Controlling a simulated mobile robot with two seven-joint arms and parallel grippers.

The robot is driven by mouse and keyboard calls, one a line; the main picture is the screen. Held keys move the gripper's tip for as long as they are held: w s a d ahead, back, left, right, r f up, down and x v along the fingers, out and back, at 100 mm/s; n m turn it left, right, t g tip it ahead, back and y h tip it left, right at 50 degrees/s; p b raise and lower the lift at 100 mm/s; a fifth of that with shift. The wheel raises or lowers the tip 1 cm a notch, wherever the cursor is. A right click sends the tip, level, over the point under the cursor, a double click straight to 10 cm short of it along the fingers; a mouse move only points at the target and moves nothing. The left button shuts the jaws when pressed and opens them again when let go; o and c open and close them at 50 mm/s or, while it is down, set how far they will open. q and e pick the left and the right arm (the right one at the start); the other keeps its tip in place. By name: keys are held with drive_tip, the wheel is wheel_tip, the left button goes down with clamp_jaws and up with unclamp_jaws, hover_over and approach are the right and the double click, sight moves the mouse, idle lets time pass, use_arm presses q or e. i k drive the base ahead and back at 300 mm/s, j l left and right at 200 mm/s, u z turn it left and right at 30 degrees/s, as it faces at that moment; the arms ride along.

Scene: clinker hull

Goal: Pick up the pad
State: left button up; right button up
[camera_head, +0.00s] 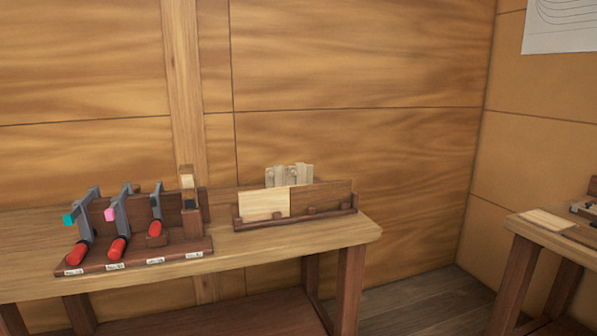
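I cannot tell for certain which thing is the pad. A wooden rack (240,226) on the workbench holds a pale flat board (263,205) and a darker brown board (322,196) side by side. Several small pale wooden pieces (289,175) stand upright behind them, their lower parts hidden. To the left, a clamp stand (135,256) with white labels holds clamps and, at its right end, an upright wooden piece (188,202) with a pale face. Neither of my grippers is in view.
The stand's clamps have red handles, one with a cyan tip (71,218) and one with a pink tip (110,214). The workbench (300,243) has bare top along its front right. A second table (530,229) stands at the right, with floor (420,301) between.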

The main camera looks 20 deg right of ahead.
sight(300, 170)
drive_tip(key=l+u, duration=0.15)
drive_tip(key=u, duration=0.7)
drive_tip(key=l+u, duration=0.3)
drive_tip(key=l, duration=0.35)
drive_tip(key=l+u, duration=0.3)
drive_tip(key=l, duration=0.35)
drive_tip(key=l+u, duration=0.3)
drive_tip(key=l, duration=0.3)
drive_tip(key=k+l+u, duration=0.15)
drive_tip(key=l+u, duration=0.15)
drive_tip(key=l, duration=0.35)
